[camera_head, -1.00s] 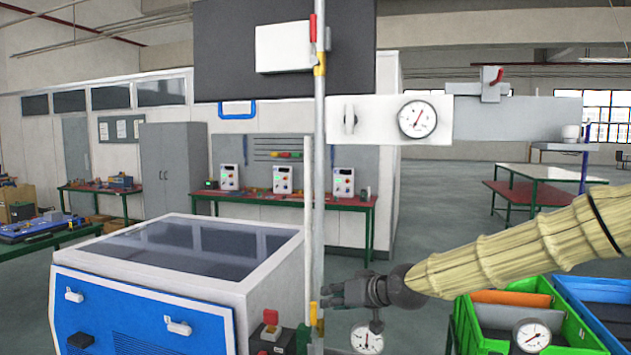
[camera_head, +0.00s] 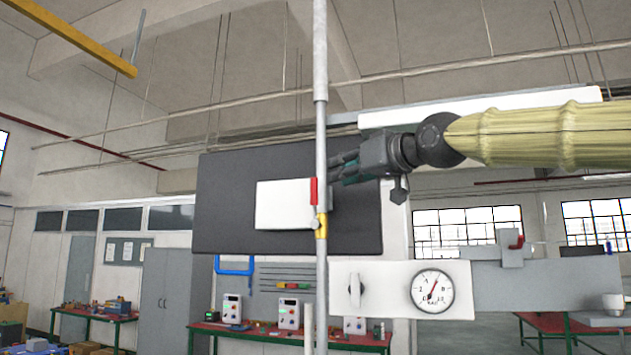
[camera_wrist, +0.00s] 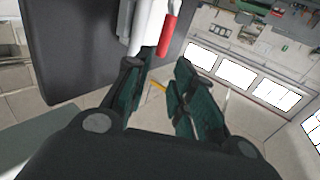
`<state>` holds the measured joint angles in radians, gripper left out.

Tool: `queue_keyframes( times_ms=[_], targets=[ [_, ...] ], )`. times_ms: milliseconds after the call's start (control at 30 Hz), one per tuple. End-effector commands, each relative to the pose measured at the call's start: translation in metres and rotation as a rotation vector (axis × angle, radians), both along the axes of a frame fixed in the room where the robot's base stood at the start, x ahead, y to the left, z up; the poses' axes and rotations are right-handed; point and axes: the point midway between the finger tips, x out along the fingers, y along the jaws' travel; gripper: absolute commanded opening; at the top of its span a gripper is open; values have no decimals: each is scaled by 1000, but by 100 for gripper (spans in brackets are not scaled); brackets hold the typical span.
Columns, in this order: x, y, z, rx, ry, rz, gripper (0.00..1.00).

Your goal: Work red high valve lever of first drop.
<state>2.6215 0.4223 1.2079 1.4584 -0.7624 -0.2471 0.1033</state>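A red valve lever (camera_head: 314,190) stands upright on a yellow valve body (camera_head: 322,226), on a grey vertical pipe (camera_head: 321,120). My gripper (camera_head: 338,168) is just right of the pipe, slightly above the lever's top, with its fingers pointing left. In the wrist view the red lever (camera_wrist: 168,35) shows beyond the fingertips, beside the pale pipe. There my gripper (camera_wrist: 158,68) has its dark green fingers spread, with an empty gap between them. The lever appears untouched.
A white plate (camera_head: 283,205) on a dark panel (camera_head: 225,205) lies behind the lever. A pressure gauge (camera_head: 432,291) on a white panel is below right. Another red lever (camera_head: 516,242) sits farther right. A workbench (camera_head: 270,338) stands behind.

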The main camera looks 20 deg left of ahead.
Motion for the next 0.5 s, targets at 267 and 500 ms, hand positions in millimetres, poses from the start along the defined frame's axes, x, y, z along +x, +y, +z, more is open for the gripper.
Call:
queue_keyframes(
  times_ms=[267,500],
  targets=[
    [24,30,3,-2,3,-2,25],
    [45,62,3,-2,1,0,25]
  ],
)
